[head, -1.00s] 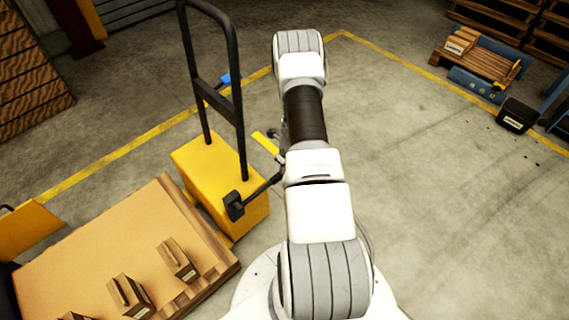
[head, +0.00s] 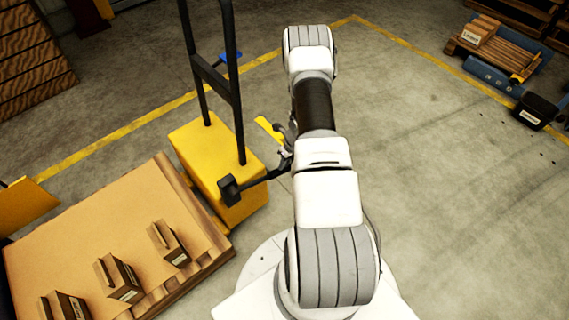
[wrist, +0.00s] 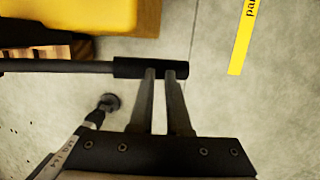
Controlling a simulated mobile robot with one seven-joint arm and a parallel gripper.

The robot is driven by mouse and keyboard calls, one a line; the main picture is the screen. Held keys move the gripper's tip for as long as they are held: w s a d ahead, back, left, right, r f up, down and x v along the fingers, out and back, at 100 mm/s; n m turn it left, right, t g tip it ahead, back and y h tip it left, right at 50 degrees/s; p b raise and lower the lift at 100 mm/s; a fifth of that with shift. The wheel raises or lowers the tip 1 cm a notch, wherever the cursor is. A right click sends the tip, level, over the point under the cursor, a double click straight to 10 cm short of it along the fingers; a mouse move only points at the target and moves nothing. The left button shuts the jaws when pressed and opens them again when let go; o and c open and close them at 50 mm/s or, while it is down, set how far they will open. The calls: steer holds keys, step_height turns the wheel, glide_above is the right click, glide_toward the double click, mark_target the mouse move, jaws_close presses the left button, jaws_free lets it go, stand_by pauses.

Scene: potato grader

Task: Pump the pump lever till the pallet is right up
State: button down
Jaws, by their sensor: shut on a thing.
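The pump lever (head: 257,180) is a dark rod reaching right from a black block low on the yellow lift truck (head: 215,165). In the wrist view the lever (wrist: 60,67) lies level, with a thicker black grip (wrist: 130,68) at its end. My gripper (wrist: 160,72) is shut on this grip near its tip. In the head view my gripper (head: 286,160) is partly hidden beside my arm. The wooden pallet (head: 90,215) sits left of the truck, with several brown boxes (head: 118,278) on it. Its height above the floor is hard to tell.
A tall black handle frame (head: 215,80) rises from the truck. A yellow floor label (wrist: 242,40) lies past the lever's end. Open concrete floor stretches right, with a black box (head: 533,110) and a small loaded pallet (head: 495,50) far off.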

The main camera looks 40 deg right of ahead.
steer(key=shift+a+f, duration=0.35)
steer(key=shift+f, duration=0.25)
steer(key=shift+r, duration=0.25)
steer(key=d+p+v, duration=0.3)
steer(key=p+v, duration=0.3)
steer(key=v, duration=0.8)
steer(key=shift+d, duration=0.25)
steer(key=shift+w, duration=0.2)
